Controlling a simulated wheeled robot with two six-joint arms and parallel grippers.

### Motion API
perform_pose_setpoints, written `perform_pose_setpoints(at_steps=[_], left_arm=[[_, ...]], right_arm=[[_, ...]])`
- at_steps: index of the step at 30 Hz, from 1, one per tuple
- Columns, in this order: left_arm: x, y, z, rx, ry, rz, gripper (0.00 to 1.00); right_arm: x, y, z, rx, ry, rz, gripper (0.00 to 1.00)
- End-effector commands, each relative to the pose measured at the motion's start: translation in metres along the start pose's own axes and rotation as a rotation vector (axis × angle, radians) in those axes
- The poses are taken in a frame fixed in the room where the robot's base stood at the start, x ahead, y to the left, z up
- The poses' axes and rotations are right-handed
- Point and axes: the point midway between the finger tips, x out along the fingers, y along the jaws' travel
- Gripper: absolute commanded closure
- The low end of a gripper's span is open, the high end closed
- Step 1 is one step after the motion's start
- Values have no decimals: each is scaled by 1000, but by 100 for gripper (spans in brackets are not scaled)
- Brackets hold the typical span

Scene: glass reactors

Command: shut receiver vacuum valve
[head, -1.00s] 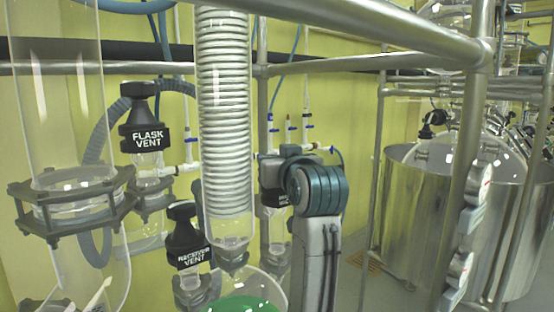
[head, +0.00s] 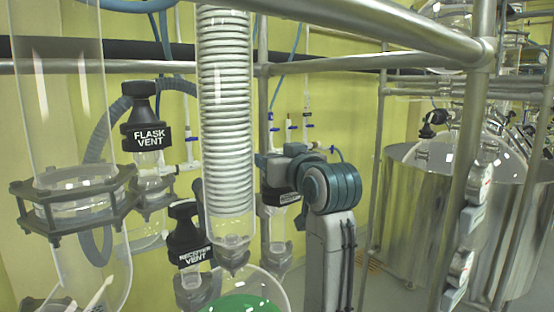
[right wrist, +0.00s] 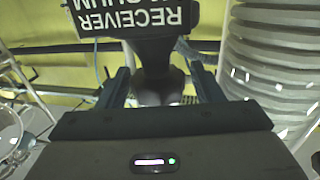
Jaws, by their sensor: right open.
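The receiver vacuum valve shows in the right wrist view as a black label collar (right wrist: 135,17) with upside-down white lettering. Its dark body narrows between my fingers. My right gripper (right wrist: 162,88) is open, with one finger on each side of that narrow part; I cannot tell whether either finger touches it. In the head view the valve (head: 283,198) is partly hidden behind my right arm, and its label is mostly covered. The fingertips are hidden there too. My left gripper is not in view.
The ribbed condenser coil (head: 225,110) stands left of my right arm. The receiver vent valve (head: 188,240) and flask vent valve (head: 147,125) are farther left. A metal frame bar (head: 380,25) crosses above. A steel tank (head: 400,210) stands at right.

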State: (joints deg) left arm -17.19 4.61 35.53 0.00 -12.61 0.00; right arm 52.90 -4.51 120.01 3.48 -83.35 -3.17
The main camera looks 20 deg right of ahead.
Motion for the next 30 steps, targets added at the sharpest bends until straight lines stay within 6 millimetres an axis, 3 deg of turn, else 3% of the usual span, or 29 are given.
perform_pose_setpoints(at_steps=[15, 23, 24, 29, 30], left_arm=[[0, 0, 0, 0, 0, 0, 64], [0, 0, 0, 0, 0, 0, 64], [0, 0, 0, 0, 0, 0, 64], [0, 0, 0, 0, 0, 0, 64], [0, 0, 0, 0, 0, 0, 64]], right_arm=[[0, 1, 0, -3, -2, -357, 40], [0, 0, 0, -1, -1, -382, 40], [0, 0, 0, -1, -1, -382, 42], [0, 0, 0, -1, -1, -381, 73], [0, 0, 0, -1, -1, -381, 75]])
